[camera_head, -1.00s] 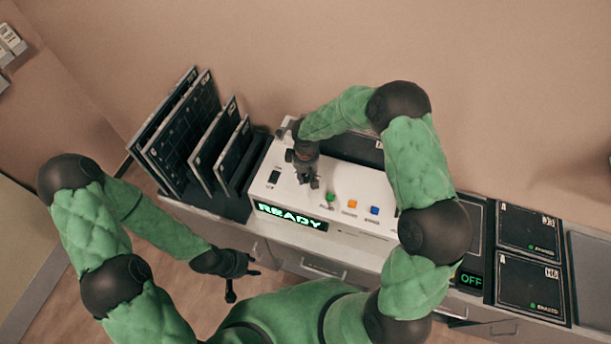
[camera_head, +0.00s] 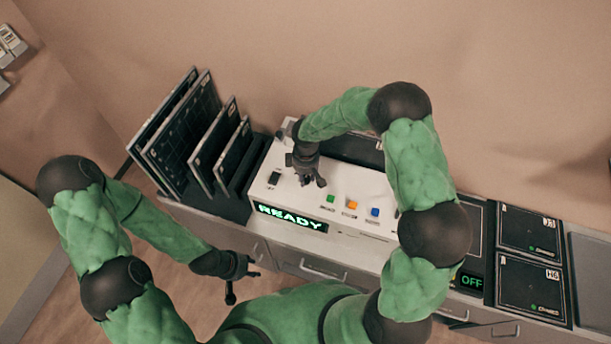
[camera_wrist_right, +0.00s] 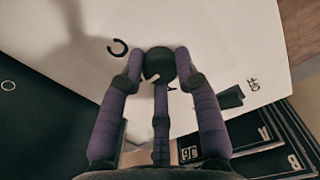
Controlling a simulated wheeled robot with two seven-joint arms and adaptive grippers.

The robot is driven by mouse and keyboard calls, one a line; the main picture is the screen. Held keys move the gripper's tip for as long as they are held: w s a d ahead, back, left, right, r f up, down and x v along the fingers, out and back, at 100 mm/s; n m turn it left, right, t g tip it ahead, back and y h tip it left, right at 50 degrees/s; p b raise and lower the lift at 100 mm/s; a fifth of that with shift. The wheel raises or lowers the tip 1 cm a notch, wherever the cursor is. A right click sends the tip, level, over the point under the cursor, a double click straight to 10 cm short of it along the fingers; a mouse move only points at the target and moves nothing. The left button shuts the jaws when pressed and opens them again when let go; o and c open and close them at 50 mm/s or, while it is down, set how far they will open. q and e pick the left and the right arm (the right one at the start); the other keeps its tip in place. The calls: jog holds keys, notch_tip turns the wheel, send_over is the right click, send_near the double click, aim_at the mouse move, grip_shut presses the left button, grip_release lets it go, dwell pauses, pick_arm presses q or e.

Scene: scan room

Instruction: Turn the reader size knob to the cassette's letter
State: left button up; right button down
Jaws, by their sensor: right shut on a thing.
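The white reader (camera_head: 282,200) stands on the counter with a lit green READY display (camera_head: 290,217). My right gripper (camera_head: 308,177) reaches down onto its top. In the right wrist view its three fingers are closed around the dark round size knob (camera_wrist_right: 158,62). The knob bears a short white mark at its lower side. My left gripper (camera_head: 241,280) hangs in front of the counter, away from the reader, fingers apart and empty.
A dark rack (camera_head: 232,206) with several upright plates stands left of the reader. Green, orange and blue buttons (camera_head: 352,205) lie right of the gripper. A dark switch (camera_head: 275,178) is at the left. Flat dark cassettes (camera_head: 528,232) lie at the right.

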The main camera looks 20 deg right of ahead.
aim_at(306, 179)
jog(key=c, duration=0.9)
grip_release()
jog(key=shift+s+f, duration=0.15)
jog(key=shift+w+r, duration=0.2)
jog(key=shift+r, duration=0.5)
notch_tip(306, 179, up, 11)
jog(key=shift+f, duration=0.15)
jog(key=shift+s+f, duration=0.1)
jog(key=shift+s, duration=0.1)
